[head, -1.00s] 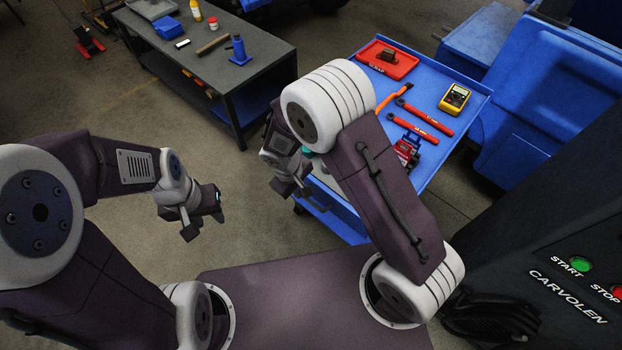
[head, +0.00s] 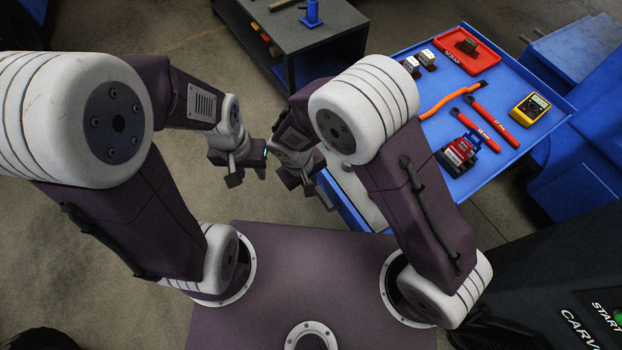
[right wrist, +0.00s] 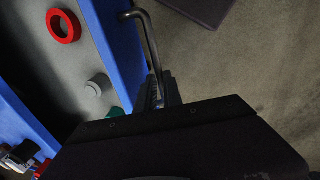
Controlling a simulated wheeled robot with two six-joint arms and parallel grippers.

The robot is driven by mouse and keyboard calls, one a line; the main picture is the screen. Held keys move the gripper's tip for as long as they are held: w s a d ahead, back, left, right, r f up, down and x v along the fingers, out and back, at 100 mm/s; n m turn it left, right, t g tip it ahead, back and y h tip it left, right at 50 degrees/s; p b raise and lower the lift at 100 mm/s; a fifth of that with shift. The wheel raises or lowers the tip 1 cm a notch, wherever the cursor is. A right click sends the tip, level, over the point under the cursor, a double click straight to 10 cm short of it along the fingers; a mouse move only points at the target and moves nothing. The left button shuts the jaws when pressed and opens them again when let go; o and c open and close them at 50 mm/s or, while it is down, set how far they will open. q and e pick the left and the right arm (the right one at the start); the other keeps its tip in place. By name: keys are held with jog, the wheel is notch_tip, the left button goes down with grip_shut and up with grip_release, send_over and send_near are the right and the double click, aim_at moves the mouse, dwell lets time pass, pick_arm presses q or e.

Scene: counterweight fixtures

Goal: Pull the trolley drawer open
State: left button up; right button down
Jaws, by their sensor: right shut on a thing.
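The blue trolley (head: 573,108) stands at the right of the head view. Its drawer is at least partly open on the side toward me; the grey drawer floor (head: 358,195) shows beside my right arm. In the right wrist view the drawer's blue front wall (right wrist: 112,45) carries a grey bar handle (right wrist: 150,42). My right gripper (right wrist: 158,92) is shut on the handle, its fingertips partly hidden by its own dark body. Inside lie a red ring (right wrist: 63,26), a grey knob-like piece (right wrist: 97,86) and a teal piece (right wrist: 116,112). My left gripper (head: 249,178) hangs open and empty left of the right one.
The trolley top holds a red tray (head: 468,48), an orange-handled tool (head: 445,99), red wrenches (head: 492,122), a red vise-like block (head: 460,153) and a yellow multimeter (head: 530,109). A dark workbench (head: 330,30) stands behind. A dark machine cabinet (head: 560,270) is at lower right. Bare floor lies left.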

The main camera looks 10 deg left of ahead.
jog(key=c, duration=1.8)
grip_release()
jog(key=shift+o, duration=0.2)
notch_tip(320, 180, up, 9)
jog(key=s+a+p, duration=0.1)
jog(key=p, duration=0.6)
jog(key=shift+a+p, duration=0.15)
jog(key=shift+p, duration=0.15)
